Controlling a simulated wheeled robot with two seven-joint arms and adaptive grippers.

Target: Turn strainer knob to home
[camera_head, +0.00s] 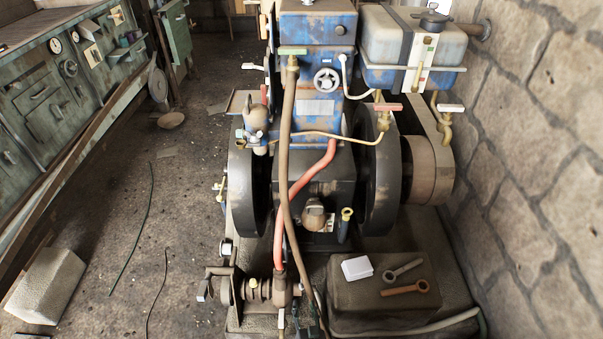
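A blue engine (312,60) stands in the middle of the camera_head view. A round white handwheel (326,80) is on its front face. A rounded brownish fitting (314,216) sits low on the front, with a small yellow-topped part (346,214) beside it. I cannot tell which part is the strainer knob or how it is turned. My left gripper is not in view.
Flywheels flank the engine. Valves with red (389,107) and pale (451,108) handles hang below the tank (413,48). A brown hose (286,130) and red hose (308,175) cross the front. Wrenches (405,289) and a white box (357,268) lie on a block. The left floor is mostly open.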

